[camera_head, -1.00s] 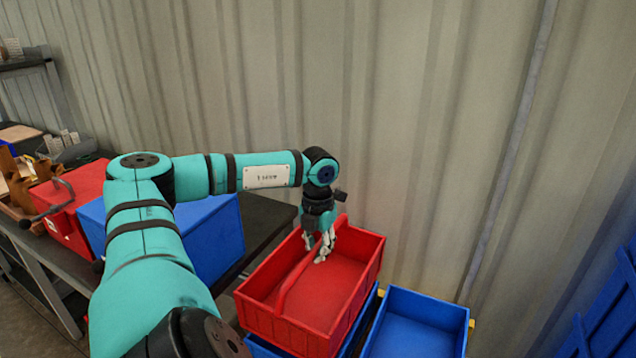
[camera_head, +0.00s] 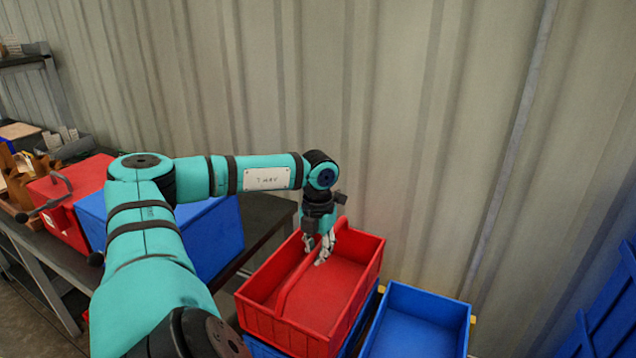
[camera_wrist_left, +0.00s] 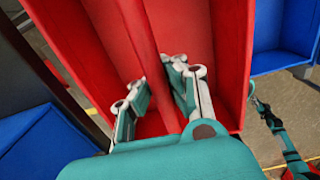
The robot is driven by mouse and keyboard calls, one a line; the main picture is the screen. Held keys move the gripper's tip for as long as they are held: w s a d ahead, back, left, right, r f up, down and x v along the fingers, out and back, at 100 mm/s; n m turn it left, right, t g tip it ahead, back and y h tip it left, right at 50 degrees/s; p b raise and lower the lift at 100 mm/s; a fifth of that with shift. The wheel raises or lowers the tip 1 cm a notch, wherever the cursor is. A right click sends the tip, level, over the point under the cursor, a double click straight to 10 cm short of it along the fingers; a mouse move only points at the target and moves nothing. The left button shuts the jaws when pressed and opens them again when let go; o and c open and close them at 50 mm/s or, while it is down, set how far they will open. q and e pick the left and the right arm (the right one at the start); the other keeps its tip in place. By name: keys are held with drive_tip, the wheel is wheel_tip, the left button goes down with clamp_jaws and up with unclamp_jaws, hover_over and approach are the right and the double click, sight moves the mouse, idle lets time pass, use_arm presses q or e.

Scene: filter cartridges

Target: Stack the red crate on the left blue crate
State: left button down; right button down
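The red crate (camera_head: 350,292) is above the left blue crate (camera_head: 262,349), lined up with it and covering nearly all of it. Whether its base is fully seated cannot be told. My left gripper (camera_head: 320,252) reaches down into the red crate from above.
An empty blue crate (camera_head: 412,335) stands just right of the stack. A workbench (camera_head: 268,222) at left carries a blue box (camera_head: 222,238) and a red toolbox (camera_head: 85,182). A corrugated wall (camera_head: 420,130) rises close behind. Blue panels (camera_head: 610,320) stand at far right.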

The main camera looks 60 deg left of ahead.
use_arm(q)
drive_tip(key=shift+f, duration=0.2)
drive_tip(key=shift+a+f+b, duration=0.1)
drive_tip(key=shift+f+b, duration=0.25)
drive_tip(key=shift+f, duration=0.15)
drive_tip(key=shift+f+b, duration=0.55)
drive_tip(key=c, duration=1.4)
unclamp_jaws()
wheel_tip(320, 180, up, 8)
drive_tip(key=shift+r, duration=0.1)
